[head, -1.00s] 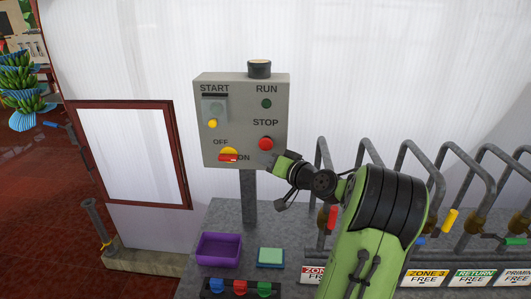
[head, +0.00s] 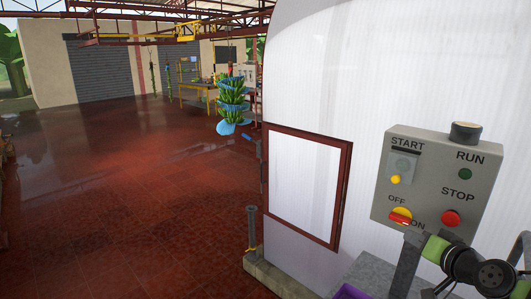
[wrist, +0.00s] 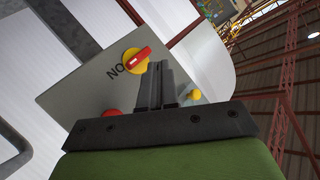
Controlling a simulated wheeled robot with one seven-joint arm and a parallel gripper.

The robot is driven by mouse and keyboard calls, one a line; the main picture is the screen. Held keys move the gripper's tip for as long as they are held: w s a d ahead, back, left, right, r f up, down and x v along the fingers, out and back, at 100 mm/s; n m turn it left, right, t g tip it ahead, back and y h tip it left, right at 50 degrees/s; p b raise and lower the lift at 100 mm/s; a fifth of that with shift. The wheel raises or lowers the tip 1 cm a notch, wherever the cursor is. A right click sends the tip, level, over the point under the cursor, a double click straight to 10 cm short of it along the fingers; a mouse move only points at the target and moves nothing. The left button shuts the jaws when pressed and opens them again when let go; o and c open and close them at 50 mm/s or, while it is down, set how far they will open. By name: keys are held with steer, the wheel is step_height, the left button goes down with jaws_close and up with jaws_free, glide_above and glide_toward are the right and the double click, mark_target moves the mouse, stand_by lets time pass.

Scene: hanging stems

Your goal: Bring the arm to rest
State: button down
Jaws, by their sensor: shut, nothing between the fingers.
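My gripper (head: 413,236) is at the lower right of the head view, in front of the bottom edge of the grey control box (head: 433,148). In the wrist view my gripper (wrist: 155,75) shows its dark fingers together, with nothing held. Its fingertips lie close to the yellow rotary switch (wrist: 135,61) with the red handle; I cannot tell if they touch. The switch (head: 400,215) also shows in the head view, between OFF and ON. The red STOP button (head: 451,217) is to its right. Most of my arm is outside the head view.
A brown-framed white panel (head: 305,185) stands left of the box. A purple tray (head: 350,292) is partly cut off at the bottom. Green bunches with blue covers (head: 232,100) hang farther back. The red floor (head: 120,200) on the left is open.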

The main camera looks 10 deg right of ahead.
steer(key=s+a+f+n+g, duration=0.1)
steer(key=s+a+n+g, duration=0.15)
steer(key=a, duration=0.85)
steer(key=s+a+n+g, duration=0.2)
steer(key=a+n+g, duration=0.1)
steer(key=a, duration=0.8)
steer(key=s+a+f+g, duration=0.1)
steer(key=s+a, duration=0.1)
steer(key=s, duration=0.7)
steer(key=s+a+f+g, duration=0.1)
steer(key=s+a+g, duration=0.1)
steer(key=s, duration=0.8)
steer(key=shift+s+a+f+n, duration=0.2)
steer(key=shift+a+f+n, duration=0.05)
steer(key=shift+a+n, duration=0.25)
steer(key=c, duration=1.8)
jaws_free()
steer(key=shift+c, duration=0.2)
